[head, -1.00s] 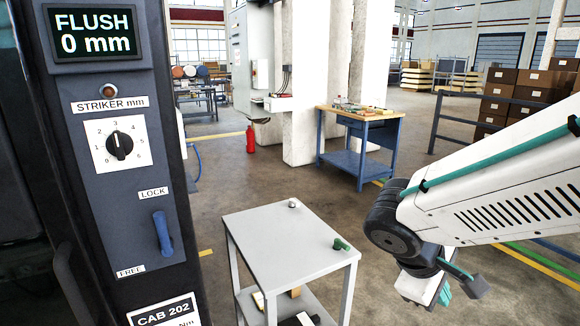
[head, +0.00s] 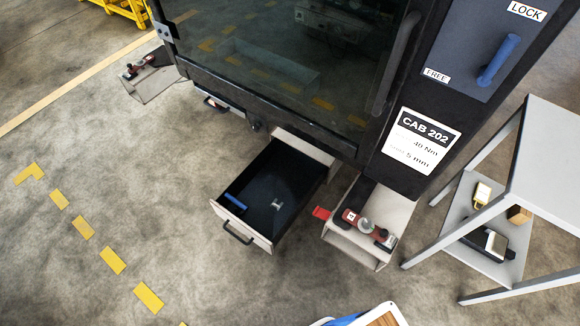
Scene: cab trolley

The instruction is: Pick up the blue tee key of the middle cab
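The cab marked CAB 202 (head: 422,140) fills the upper middle of the head view, with a dark glass front. Below it a drawer (head: 262,240) stands pulled out, with a dark inside. A small blue bar (head: 235,202) lies in the drawer near its front; I cannot tell for sure that it is the blue tee key. A small silver piece (head: 278,204) lies beside it. A blue lever (head: 497,60) sits on the cab's side panel between the LOCK and FREE labels. My gripper is not in view.
An open tray (head: 375,254) with red and silver fittings juts out right of the drawer. A grey trolley (head: 553,165) stands at the right with items on its lower shelf. Another tray (head: 152,82) juts out at upper left. The floor at lower left is clear.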

